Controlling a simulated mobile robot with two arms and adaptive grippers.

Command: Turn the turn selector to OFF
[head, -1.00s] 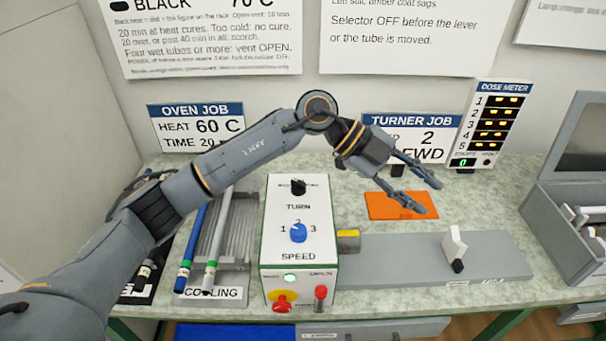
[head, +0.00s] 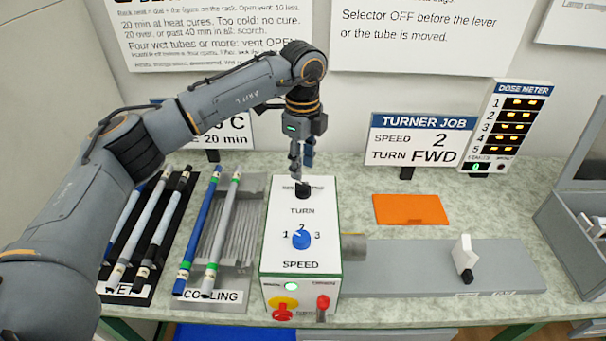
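The turn selector is a black knob (head: 303,191) at the top of the white control box (head: 322,222), above the word TURN. Its pointer setting is too small to read, and its label is partly hidden. My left gripper (head: 300,176) points down directly over the knob, with its fingertips at or just above it. The fingers look close together, but I cannot tell whether they grip the knob. My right gripper is not in view.
Below the selector are a blue SPEED knob (head: 301,239), a lit green lamp (head: 291,286), a red-yellow switch (head: 282,309) and a red lever (head: 322,302). Tubes lie on racks to the left. A grey turner bed (head: 400,268) with a white support (head: 464,256) lies right.

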